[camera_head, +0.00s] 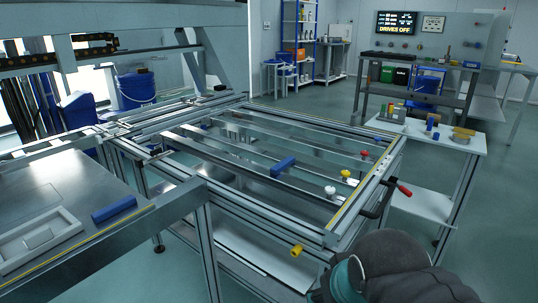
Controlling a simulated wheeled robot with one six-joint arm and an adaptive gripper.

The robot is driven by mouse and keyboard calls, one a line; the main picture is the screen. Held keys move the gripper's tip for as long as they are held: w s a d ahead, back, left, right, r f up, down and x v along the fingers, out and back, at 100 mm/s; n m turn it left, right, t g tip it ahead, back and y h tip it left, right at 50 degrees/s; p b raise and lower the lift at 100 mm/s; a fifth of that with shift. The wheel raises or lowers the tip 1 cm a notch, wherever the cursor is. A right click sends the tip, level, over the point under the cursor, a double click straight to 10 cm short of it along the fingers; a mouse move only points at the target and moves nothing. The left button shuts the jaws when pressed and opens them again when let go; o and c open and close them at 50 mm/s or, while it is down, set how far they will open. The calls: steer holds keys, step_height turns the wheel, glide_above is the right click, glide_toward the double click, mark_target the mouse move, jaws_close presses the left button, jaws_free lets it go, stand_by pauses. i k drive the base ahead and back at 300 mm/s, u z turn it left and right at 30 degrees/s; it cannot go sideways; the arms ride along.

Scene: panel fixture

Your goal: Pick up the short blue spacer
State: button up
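Two blue bar-shaped pieces show. One blue bar (283,167) lies on a rail of the panel fixture (318,232) near its middle. Another blue bar (114,209) lies on the metal table at the left, close to its yellow-striped edge. A smaller blue piece (205,126) sits on a far rail of the fixture. I cannot tell for sure which of these is the short spacer. My arm's dark grey and teal links show at the bottom right, beside the fixture's near right corner. My gripper's fingers are not visible.
A white and a yellow knob stand on the near right rails, and a red-handled clamp (403,189) sticks out at the right edge. A side table (470,145) at the right holds small blue and yellow parts. A pale tray (40,240) lies on the left table. Open floor lies at the lower right.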

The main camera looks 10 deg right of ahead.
mark_target(110, 210)
steer(key=u, duration=1.25)
